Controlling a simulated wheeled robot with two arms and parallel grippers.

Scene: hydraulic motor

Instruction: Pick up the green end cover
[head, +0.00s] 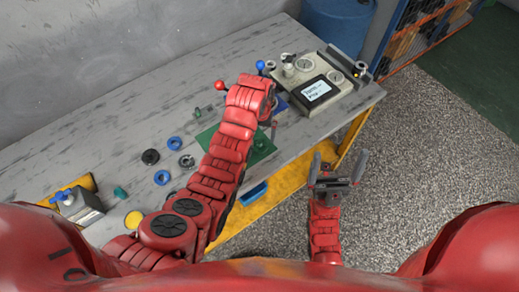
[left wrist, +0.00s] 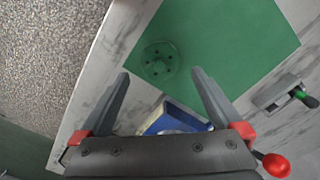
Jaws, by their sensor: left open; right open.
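The green end cover (left wrist: 160,62) is a round disc with several small dark holes. It lies on the green mat (left wrist: 225,40) near one edge, and it also shows in the head view (head: 261,147). My left gripper (left wrist: 160,73) is open and empty, with its two fingers spread either side of the cover's position in the left wrist view. It appears to be above the mat, not touching the cover; the exact height is unclear. In the head view my left arm hides part of the mat. My right gripper (head: 339,164) is open and empty, off the table's front edge.
A grey machine with a screen (head: 316,91) stands at the table's right end. A red-knobbed lever (head: 221,86) stands behind the mat. Blue rings (head: 162,177) and a black ring (head: 150,157) lie left of my arm. A blue bin (head: 252,192) is at the front edge.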

